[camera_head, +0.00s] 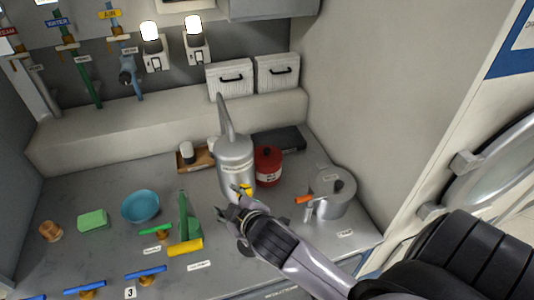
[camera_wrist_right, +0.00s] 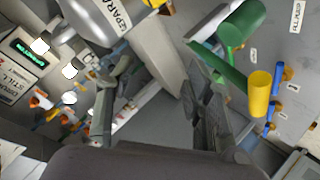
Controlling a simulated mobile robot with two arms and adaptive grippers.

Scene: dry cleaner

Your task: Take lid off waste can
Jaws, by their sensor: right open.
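A small red can (camera_head: 268,168) with a dark top and a pale label stands at the back right of the counter. I take it as the waste can; its dark lid (camera_head: 266,152) sits on top. My right gripper (camera_head: 232,204) is open and empty, in front of the silver spouted canister and to the front left of the red can, apart from it. In the right wrist view its two fingers (camera_wrist_right: 158,95) are spread with nothing between them. The red can is not visible in that view. My left gripper is not in view.
The tall silver canister (camera_head: 235,165) stands just left of the red can, close to my right gripper. A silver pot (camera_head: 333,197) with an orange handle is to the right. A blue bowl (camera_head: 141,206) is farther left.

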